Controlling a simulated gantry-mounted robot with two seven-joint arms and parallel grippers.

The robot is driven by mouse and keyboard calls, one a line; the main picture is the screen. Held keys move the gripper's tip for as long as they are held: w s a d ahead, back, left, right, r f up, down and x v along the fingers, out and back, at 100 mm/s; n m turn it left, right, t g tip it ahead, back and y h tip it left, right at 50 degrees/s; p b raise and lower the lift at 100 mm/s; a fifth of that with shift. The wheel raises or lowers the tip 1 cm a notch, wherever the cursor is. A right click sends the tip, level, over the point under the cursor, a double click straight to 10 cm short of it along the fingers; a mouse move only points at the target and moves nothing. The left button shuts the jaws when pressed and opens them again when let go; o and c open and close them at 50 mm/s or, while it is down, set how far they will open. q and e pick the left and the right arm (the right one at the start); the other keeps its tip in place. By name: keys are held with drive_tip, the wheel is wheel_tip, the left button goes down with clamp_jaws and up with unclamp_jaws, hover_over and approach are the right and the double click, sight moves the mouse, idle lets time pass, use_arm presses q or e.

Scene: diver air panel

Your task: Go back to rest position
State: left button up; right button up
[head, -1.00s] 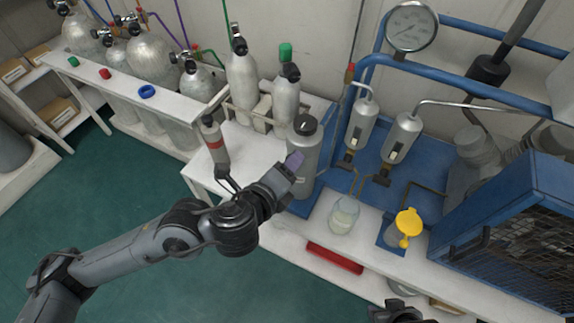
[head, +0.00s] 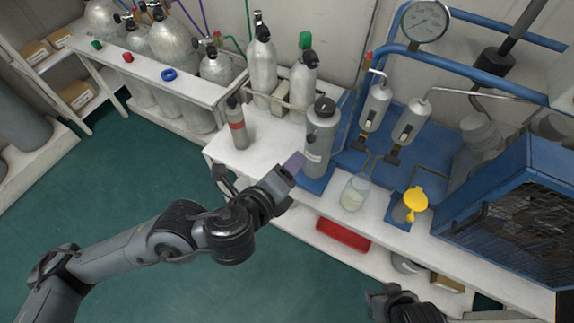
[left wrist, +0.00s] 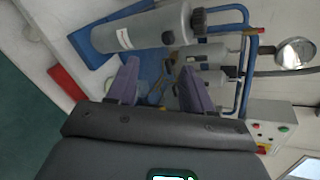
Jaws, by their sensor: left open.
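My left gripper (head: 293,163) is open, with purple fingertips, at the front left of a tall grey cylinder (head: 321,140) with a black cap. In the left wrist view its two fingers (left wrist: 160,84) stand apart with nothing between them. The grey cylinder (left wrist: 145,30) lies across the top of that view, beyond the fingers. The head view does not show clearly whether the fingertips touch it. A dark part of my right arm shows at the bottom edge of the head view; its fingers are not visible.
A small red-banded cylinder (head: 237,122) and tall cylinders (head: 262,66) stand behind. Open green floor (head: 120,190) is at left.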

use_arm(q)
drive_tip(key=shift+w, duration=0.1)
drive_tip(key=s+n+g+p, duration=0.4)
drive_tip(key=s+n+p, duration=0.3)
drive_tip(key=s+p, duration=0.55)
drive_tip(key=s+a+n+g+y+p, duration=0.3)
drive_tip(key=s+a+n+p, duration=0.15)
drive_tip(key=a+n, duration=0.55)
drive_tip(key=s+a+n+g+y+p, duration=0.25)
drive_tip(key=a+n+p, duration=0.35)
drive_tip(key=a+n, duration=0.3)
wheel_tip(320, 180, up, 38)
drive_tip(key=f+p, duration=0.1)
drive_tip(key=p, duration=3.6)
wheel_tip(320, 180, down, 50)
drive_tip(key=b, duration=5)
drive_tip(key=shift+s+d+f+t, duration=0.15)
drive_tip(key=shift+s+t, duration=0.2)
